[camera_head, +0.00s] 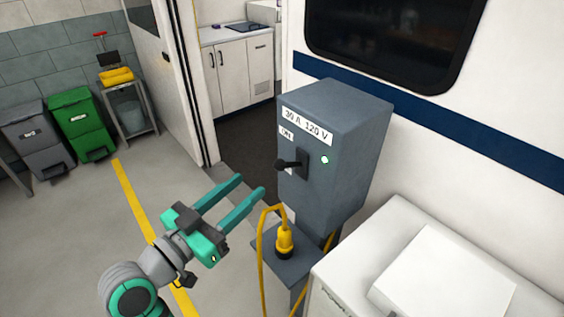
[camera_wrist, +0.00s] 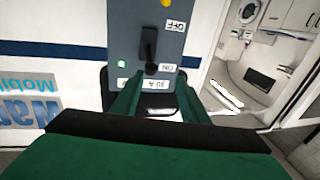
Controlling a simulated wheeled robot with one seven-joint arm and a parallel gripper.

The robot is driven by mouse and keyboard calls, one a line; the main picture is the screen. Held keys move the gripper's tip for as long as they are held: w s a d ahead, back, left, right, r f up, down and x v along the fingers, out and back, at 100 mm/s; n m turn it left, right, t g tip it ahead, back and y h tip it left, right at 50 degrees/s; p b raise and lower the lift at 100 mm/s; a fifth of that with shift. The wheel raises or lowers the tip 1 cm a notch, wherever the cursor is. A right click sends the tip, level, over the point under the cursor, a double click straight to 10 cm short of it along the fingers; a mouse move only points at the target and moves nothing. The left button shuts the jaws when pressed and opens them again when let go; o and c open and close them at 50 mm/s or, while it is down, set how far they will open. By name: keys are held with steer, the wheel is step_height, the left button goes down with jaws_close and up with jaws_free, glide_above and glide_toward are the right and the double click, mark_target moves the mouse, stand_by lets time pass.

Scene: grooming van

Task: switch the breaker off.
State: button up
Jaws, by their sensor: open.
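The breaker is a grey box (camera_head: 325,150) on a stand, labelled "30 A 120 V". Its black lever (camera_head: 292,163) has a round knob and sits on the front face beside a lit green lamp (camera_head: 325,160). In the wrist view, which is upside down, the lever (camera_wrist: 149,48) has its knob at the ON label (camera_wrist: 168,68); the OFF label (camera_wrist: 176,25) is at the other end. My gripper (camera_head: 250,186) is open and empty, its two teal fingers pointing at the box, short of the lever. In the wrist view the fingertips (camera_wrist: 157,78) lie either side of the knob's line.
A yellow plug (camera_head: 285,240) with a looping cable stands on a small grey shelf below the box, close to my gripper's right. A white cabinet (camera_head: 340,270) stands at the right front. Bins (camera_head: 83,125) are far left. The floor left of the box is clear.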

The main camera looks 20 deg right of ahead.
mark_target(275, 167)
steer(key=shift+m+g, duration=0.8)
steer(key=shift+m, duration=0.1)
steer(key=w+d, duration=0.1)
steer(key=d, duration=0.2)
steer(key=w+d+r, duration=0.1)
steer(key=d, duration=0.2)
steer(key=w+d, duration=0.1)
steer(key=d, duration=0.2)
steer(key=shift+w+r, duration=0.2)
steer(key=shift+r, duration=0.15)
steer(key=shift+w+d, duration=0.3)
steer(key=shift+w, duration=0.05)
steer(key=shift+d, duration=0.2)
steer(key=shift+a, duration=0.15)
steer(key=shift+c, duration=0.9)
steer(key=shift+s, duration=0.1)
jaws_close()
